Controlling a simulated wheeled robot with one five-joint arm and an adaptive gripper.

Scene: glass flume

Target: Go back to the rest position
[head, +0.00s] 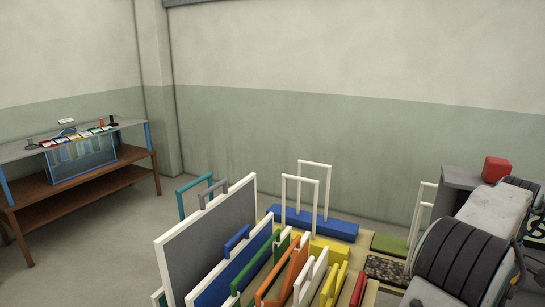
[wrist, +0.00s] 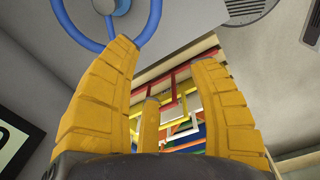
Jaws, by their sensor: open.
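My gripper (wrist: 165,55) shows in the wrist view with its ridged yellow fingers spread apart and nothing between them. Beyond the fingers, a rack of coloured panels and handles (wrist: 180,105) shows below a grey surface (wrist: 195,25). A blue ring-shaped part (wrist: 150,25) lies past the left fingertip; I cannot tell how far away it is. In the head view my grey and black arm fills the lower right, and my gripper is not seen there.
In the head view, the rack of upright panels with handles (head: 215,240) stands close in front. A red block (head: 495,169) sits on a grey cabinet (head: 461,178) at right. A glass flume (head: 80,158) stands on a brown table (head: 95,190) at left. Floor (head: 95,245) between is clear.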

